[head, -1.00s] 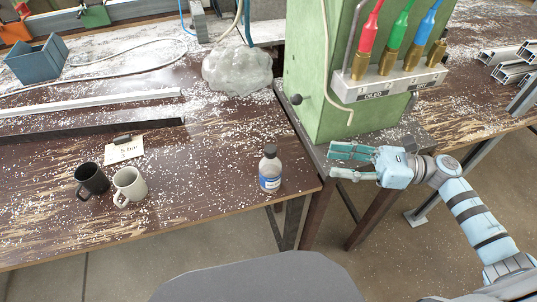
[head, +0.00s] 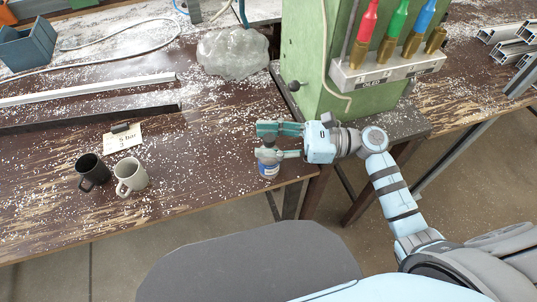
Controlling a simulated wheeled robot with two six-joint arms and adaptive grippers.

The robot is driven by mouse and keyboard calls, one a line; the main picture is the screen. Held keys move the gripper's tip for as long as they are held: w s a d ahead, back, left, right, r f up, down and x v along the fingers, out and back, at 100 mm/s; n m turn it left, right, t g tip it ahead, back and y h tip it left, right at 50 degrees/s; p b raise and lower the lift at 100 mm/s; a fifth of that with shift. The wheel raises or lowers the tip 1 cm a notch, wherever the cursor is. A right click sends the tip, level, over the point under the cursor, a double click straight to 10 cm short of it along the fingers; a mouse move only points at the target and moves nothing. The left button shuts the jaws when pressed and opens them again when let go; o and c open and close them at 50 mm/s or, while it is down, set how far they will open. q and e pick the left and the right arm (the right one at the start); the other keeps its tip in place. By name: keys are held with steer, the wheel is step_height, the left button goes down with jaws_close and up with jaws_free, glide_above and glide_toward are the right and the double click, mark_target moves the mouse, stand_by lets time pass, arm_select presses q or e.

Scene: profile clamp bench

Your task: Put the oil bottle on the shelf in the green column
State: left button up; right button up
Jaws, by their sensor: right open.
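The oil bottle (head: 268,171), clear with a blue and white label and dark cap, stands upright near the right front edge of the brown bench. My right gripper (head: 263,142) is open and points left, with its fingers over and just behind the bottle's top. The near finger overlaps the cap area, and I cannot tell whether it touches. The bottle's upper part is partly hidden. The green column (head: 304,62) stands behind and to the right; its shelf cannot be made out from here. My left gripper is not in view.
A black mug (head: 92,169) and a cream mug (head: 131,173) stand left on the bench, by a paper note (head: 127,138). A lumpy clear bag (head: 232,53) lies behind the bottle. White chips litter the bench.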

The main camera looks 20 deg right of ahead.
jaws_close()
stand_by(0.4)
